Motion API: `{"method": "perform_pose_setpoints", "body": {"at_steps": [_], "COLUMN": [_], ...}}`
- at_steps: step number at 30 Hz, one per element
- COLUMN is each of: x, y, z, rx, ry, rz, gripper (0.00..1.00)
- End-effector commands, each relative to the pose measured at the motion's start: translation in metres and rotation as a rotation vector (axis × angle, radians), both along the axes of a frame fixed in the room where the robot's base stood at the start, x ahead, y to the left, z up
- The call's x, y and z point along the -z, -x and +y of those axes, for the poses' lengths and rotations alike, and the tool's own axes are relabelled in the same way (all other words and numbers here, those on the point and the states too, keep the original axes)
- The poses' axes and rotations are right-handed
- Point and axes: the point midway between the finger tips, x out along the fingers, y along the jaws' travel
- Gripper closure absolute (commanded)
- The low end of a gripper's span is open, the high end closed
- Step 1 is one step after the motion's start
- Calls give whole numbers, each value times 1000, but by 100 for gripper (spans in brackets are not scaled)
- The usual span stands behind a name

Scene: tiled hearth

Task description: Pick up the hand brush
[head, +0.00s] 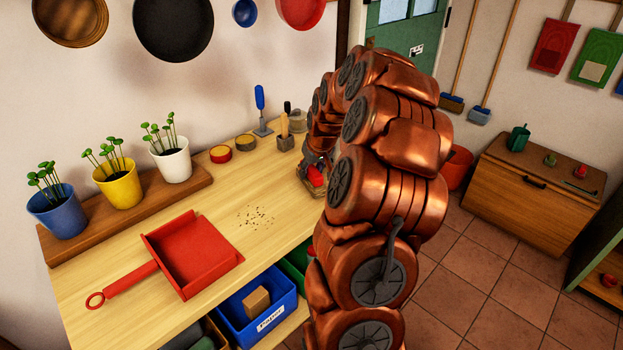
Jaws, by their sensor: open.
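My gripper (312,160) is at the far right part of the wooden worktop, mostly hidden behind my copper-coloured arm. A small red thing with a tan lower part (316,177) shows right at the gripper. It may be the hand brush, but too little of it shows to be sure. I cannot tell whether the gripper touches it. The jaws are open. No other hand brush is plain to see on the worktop.
A red dustpan (195,255) lies on the worktop (110,290), with dark crumbs (257,217) to its right. Potted seedlings (120,182) stand on a board at the back left. A blue bin (240,325) is below. A wooden cabinet (530,190) stands across the tiled floor.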

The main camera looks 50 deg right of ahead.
Motion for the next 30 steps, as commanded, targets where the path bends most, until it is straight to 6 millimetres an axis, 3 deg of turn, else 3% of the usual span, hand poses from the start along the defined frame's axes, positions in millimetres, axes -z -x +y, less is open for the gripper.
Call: {"method": "perform_pose_setpoints", "body": {"at_steps": [6,18,30], "x": [2,2,1], "y": [0,0,1], "z": [0,0,1], "rx": [0,0,-1], "ry": [0,-2,-3], "rz": [0,2,3], "gripper": [57,99,100]}}
